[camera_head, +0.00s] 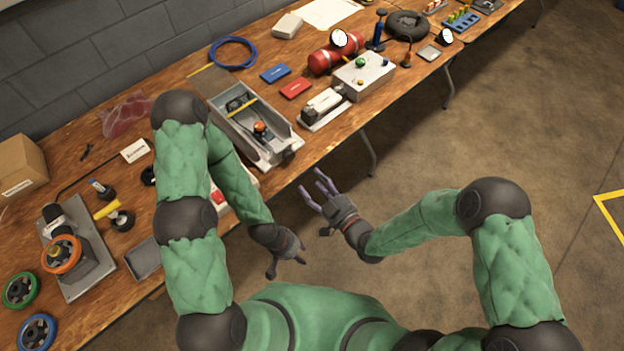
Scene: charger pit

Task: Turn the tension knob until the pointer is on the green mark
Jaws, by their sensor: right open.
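A grey open-topped unit (222,104) stands on the workbench left of centre. I cannot tell which is the tension knob, and the pointer and green mark are too small to make out. My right gripper (318,187) is open and empty, off the bench's front edge, below and right of the unit. My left gripper (287,267) hangs lower, in front of the bench, apart from the unit; its fingers are partly hidden.
A white clamp-like device (322,107), red and blue boxes (296,88), a red tank (335,53) and a box with coloured knobs (362,75) stand right of the unit. A machine with an orange handwheel (62,253) is at left. The floor at right is clear.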

